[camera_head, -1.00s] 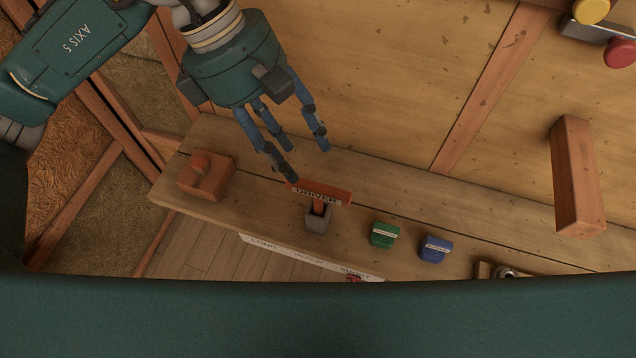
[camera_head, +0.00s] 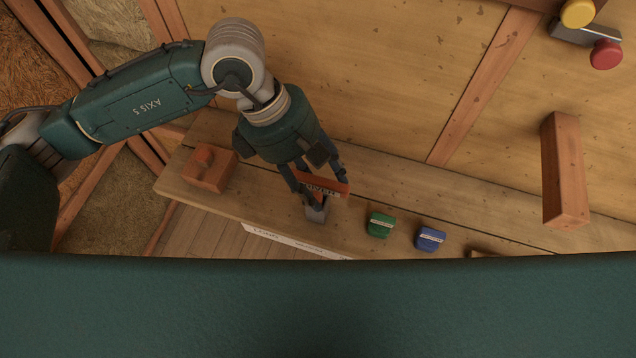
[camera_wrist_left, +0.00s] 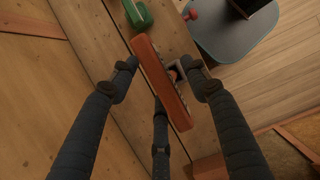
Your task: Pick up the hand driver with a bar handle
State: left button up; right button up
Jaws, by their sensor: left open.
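The hand driver (camera_head: 324,183) has an orange-red bar handle with lettering on its side. It stands in a small grey holder (camera_head: 316,213) on the wooden shelf. My left gripper (camera_head: 318,184) is open, with its fingers lowered around the bar handle. In the left wrist view the bar handle (camera_wrist_left: 160,82) lies between the spread fingers of the left gripper (camera_wrist_left: 161,85), two on one side and another on the other or nearly so; contact cannot be told. The driver's lower part is mostly hidden. My right gripper is not in view.
A reddish wooden block (camera_head: 209,168) sits left on the shelf (camera_head: 262,205). A wooden post (camera_head: 565,170) juts out at far right, below yellow (camera_head: 577,13) and red (camera_head: 606,54) buttons.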

pick_arm(q)
grip_shut()
notch_tip(320, 180, up, 20)
jog(key=b, duration=0.2)
jog(key=shift+b, duration=0.3)
dwell(0.3)
jog(key=c, duration=0.7)
grip_release()
jog(key=c, duration=0.4)
